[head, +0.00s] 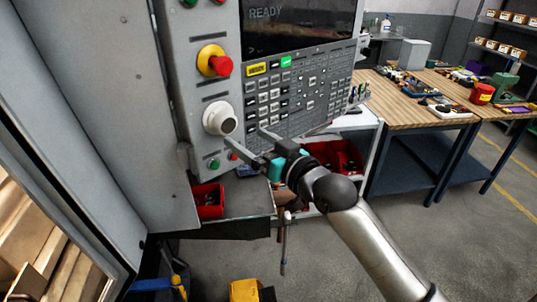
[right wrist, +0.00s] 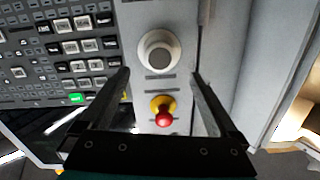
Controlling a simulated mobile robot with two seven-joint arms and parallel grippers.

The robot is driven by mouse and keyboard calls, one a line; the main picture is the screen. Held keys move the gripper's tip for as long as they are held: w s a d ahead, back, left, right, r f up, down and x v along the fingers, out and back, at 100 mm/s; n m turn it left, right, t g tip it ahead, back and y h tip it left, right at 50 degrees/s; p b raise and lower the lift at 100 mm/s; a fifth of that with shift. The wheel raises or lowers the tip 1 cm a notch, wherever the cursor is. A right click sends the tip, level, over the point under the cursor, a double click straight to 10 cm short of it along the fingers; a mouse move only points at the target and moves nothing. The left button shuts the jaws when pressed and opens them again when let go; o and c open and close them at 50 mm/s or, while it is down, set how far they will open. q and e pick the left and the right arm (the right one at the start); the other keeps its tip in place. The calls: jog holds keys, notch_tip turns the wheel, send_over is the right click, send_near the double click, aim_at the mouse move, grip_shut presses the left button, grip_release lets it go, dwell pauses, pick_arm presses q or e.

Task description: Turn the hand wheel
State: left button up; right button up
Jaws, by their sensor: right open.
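The hand wheel (head: 219,118) is a round white knob with a grey centre on the control panel, below the red and yellow stop button. In the right wrist view the hand wheel (right wrist: 159,50) lies ahead of the fingers, roughly centred between them. My right gripper (head: 245,137) is open and empty, just to the lower right of the wheel in the head view. Its two fingers also show spread apart in the right wrist view (right wrist: 160,75). The fingers do not appear to touch the wheel. My left gripper is not in view.
The stop button (head: 215,61) is close to the wheel. A red bin (head: 208,201) stands under the panel. Wooden workbenches (head: 405,105) stand behind at right.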

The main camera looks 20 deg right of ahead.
jog(key=shift+b+v, duration=0.45)
jog(key=shift+v, duration=2.3)
jog(key=d+f+m+g+h+b, duration=0.1)
jog(key=d+f+g+h+b, duration=0.15)
jog(key=f, duration=1.05)
jog(key=d+f+m+g+h+b, duration=0.15)
jog(key=f+b, duration=0.25)
jog(key=f, duration=1)
jog(key=s+d+f+g+b, duration=0.1)
jog(key=s+f+g+b, duration=0.2)
jog(key=f, duration=0.9)
jog(key=s+f+g+b, duration=0.15)
jog(key=s+f, duration=0.25)
jog(key=f, duration=0.8)
jog(key=s+a+f+n+g+b, duration=0.1)
jog(key=s+f+g+b, duration=0.15)
jog(key=s+f, duration=0.65)
jog(key=s+a+f+n+g+b, duration=0.15)
jog(key=s+f+b, duration=0.25)
jog(key=s+f, duration=0.5)
jog(key=s+a+f+g+b, duration=0.2)
jog(key=s+f, duration=0.4)
jog(key=s, duration=0.2)
jog(key=s+a+f+n+g+b, duration=0.1)
jog(key=s+a+f, duration=0.1)
jog(key=s+f, duration=0.4)
jog(key=shift+s+a+f+g+h+b, duration=0.25)
jog(key=shift+s+g+h+b, duration=0.1)
jog(key=shift+s, duration=0.7)
